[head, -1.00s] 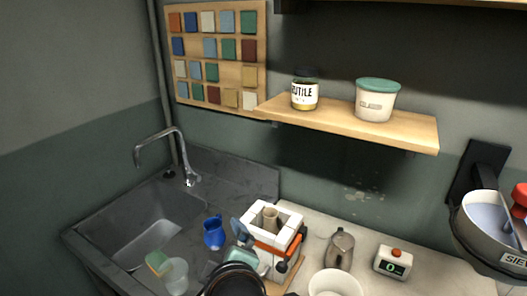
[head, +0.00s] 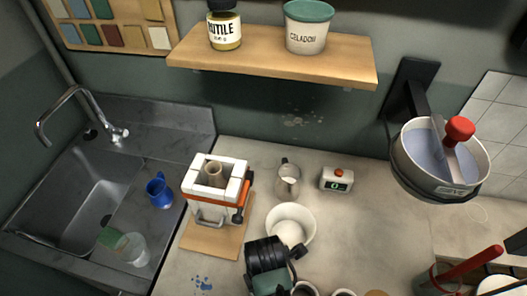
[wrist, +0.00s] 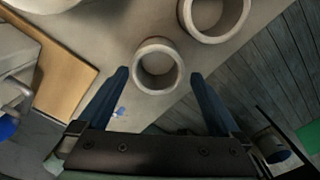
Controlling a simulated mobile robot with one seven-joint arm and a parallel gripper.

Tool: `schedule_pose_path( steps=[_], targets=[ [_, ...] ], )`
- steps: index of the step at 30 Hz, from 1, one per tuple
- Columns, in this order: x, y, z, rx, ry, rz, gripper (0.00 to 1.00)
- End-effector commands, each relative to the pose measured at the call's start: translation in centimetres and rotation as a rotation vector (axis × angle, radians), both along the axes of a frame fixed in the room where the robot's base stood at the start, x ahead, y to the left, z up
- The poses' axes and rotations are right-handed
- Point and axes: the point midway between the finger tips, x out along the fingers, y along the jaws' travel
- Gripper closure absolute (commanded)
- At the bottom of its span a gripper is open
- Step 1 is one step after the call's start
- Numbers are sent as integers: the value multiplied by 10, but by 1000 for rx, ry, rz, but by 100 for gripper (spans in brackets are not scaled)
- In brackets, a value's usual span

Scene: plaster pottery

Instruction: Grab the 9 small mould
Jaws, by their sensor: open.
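A small round, open-topped pale mould (wrist: 144,77) stands on the counter in the wrist view. From that camera it appears between the fingertips of my gripper (wrist: 160,78). My gripper is open, with a blue finger on each side and nothing held. A larger similar ring-shaped mould (wrist: 242,22) stands beyond it to the right, cut by the frame's top edge. No number can be read on either. In the head view two round rims, one of them a mould (head: 306,290), show at the bottom edge beside my dark wrist, which partly hides that area.
A white bowl (head: 300,212), a metal jug (head: 288,180) and a small timer (head: 337,180) stand behind my gripper. A white brick kiln (head: 212,178) on a wooden board (head: 195,236) is to the left. A pot with a red-handled tool (head: 440,280) stands at right.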

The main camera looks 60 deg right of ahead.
Motion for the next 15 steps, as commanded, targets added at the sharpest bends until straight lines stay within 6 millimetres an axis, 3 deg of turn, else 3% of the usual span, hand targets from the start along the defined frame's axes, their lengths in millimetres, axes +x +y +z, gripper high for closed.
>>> schedule_pose_path(
  steps=[15],
  targets=[
    [3,-1,-50,-1,-1,-2,0]
  ],
)
